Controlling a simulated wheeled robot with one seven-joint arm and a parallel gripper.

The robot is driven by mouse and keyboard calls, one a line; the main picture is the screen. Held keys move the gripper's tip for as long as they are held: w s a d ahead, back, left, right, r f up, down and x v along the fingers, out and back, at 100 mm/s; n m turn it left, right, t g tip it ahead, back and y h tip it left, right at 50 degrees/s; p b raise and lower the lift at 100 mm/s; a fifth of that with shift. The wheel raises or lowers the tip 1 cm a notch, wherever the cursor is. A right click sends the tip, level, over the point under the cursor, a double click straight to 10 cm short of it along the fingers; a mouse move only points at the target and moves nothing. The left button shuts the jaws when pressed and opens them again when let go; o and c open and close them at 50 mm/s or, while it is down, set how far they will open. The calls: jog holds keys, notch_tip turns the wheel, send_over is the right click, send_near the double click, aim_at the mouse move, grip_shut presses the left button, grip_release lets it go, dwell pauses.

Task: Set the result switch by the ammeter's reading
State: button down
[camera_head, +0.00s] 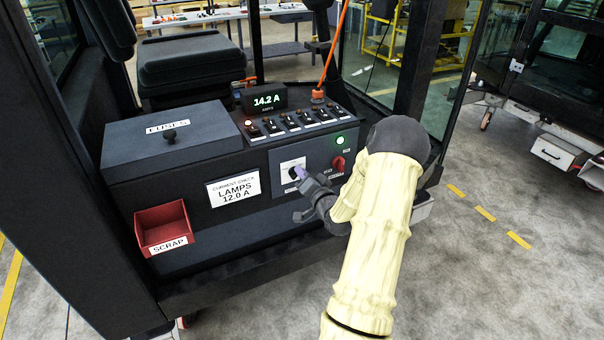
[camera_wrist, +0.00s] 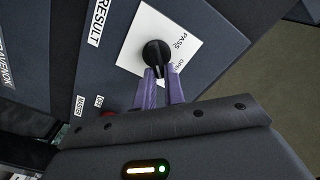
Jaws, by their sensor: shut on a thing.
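The ammeter display (camera_head: 266,99) on the console reads 14.2 A. A card (camera_head: 233,189) on the console front reads "CURRENT CHECK, LAMPS 12.0 A". The result switch is a black knob (camera_wrist: 156,53) on a white plate (camera_wrist: 184,29), beside a "RESULT" label (camera_wrist: 99,22). A "PASS" mark shows on the plate; another mark is partly hidden by my fingers. In the head view the plate (camera_head: 291,164) is at the console's front right. My gripper (camera_head: 300,173), with purple fingertips (camera_wrist: 159,88), is shut on the knob. The knob's exact setting is hard to read.
A row of toggle switches (camera_head: 289,122) lies along the console top. A red master knob (camera_head: 337,164) and a lit green lamp (camera_head: 340,141) are right of the result plate. A fuses box (camera_head: 168,137) and red scrap bin (camera_head: 164,228) are at left. A cab post stands right.

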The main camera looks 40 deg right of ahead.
jog(key=shift+d+f+m, duration=0.15)
jog(key=shift+f+m, duration=0.05)
jog(key=shift+m, duration=1.1)
jog(key=c, duration=1.5)
grip_release()
jog(key=shift+s, duration=0.1)
jog(key=b+v, duration=0.2)
jog(key=v, duration=1.5)
jog(key=shift+s, duration=0.15)
jog(key=shift+a, duration=0.2)
